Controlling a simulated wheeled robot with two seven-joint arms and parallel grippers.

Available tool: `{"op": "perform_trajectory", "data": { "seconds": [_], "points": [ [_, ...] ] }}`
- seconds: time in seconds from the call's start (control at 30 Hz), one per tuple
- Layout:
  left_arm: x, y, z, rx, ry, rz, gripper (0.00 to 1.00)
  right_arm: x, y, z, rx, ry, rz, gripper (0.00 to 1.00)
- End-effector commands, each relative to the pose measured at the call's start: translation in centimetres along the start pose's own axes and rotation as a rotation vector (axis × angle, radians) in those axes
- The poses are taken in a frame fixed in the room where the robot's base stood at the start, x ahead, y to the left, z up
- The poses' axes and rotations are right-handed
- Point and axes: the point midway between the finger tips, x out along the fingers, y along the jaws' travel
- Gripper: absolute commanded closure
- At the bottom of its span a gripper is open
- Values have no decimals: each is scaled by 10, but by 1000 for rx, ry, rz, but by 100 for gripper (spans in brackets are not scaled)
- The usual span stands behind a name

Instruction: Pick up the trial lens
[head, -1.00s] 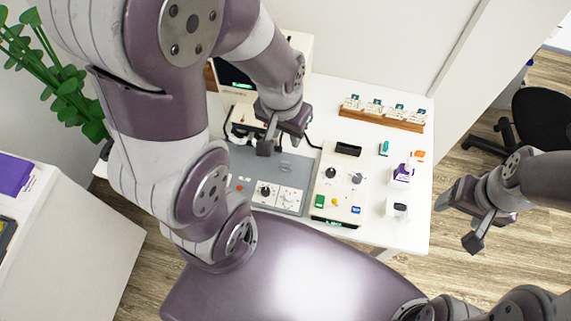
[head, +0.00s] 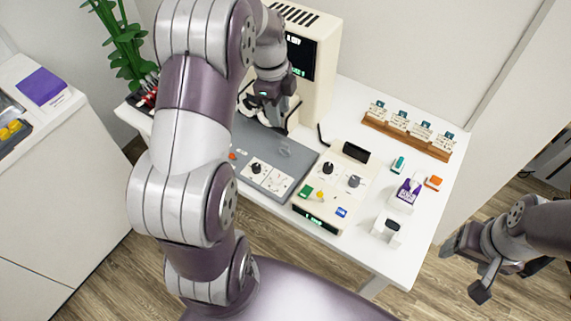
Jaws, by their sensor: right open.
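A small, faint clear round shape, which looks like the trial lens (head: 284,151), lies on the grey panel (head: 305,160) on the white table. It is too small to make out well. My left gripper (head: 278,118) is just behind it, in front of the cream machine. The fingers are small and partly merge with the things behind, so whether they are apart or hold anything is unclear. My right gripper (head: 468,268) is open and empty, out past the table's right edge, above the floor.
A cream machine with a dark screen (head: 318,50) stands behind. A control box (head: 336,185) with knobs is right of the panel. A wooden rack of cards (head: 408,138), a purple-labelled bottle (head: 408,190) and small blocks stand at the right. A plant (head: 125,45) is at the left.

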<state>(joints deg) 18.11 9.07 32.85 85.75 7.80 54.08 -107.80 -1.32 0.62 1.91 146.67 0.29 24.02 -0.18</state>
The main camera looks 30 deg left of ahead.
Motion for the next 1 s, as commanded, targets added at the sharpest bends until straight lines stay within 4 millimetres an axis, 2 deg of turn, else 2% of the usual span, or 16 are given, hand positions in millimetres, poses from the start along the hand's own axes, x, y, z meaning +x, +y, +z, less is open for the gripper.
{"op": "perform_trajectory", "data": {
  "seconds": [0.1,0.17,0.23,0.4,0.57,0.8,1.0],
  "points": [
    [5,5,-2,141,10,23,61,1,0,0,0,0,0,29],
    [16,6,-2,165,10,24,61,4,0,1,0,0,0,29],
    [33,6,-2,169,10,24,61,9,0,1,0,0,0,29],
    [64,6,-3,166,9,22,61,3,0,0,0,0,0,29],
    [83,6,-5,166,9,23,61,0,0,0,0,0,0,29],
    [124,5,-9,164,8,22,61,-5,0,-1,0,0,0,29],
    [128,4,-8,164,7,19,61,-5,0,0,0,0,0,29]
  ]
}}
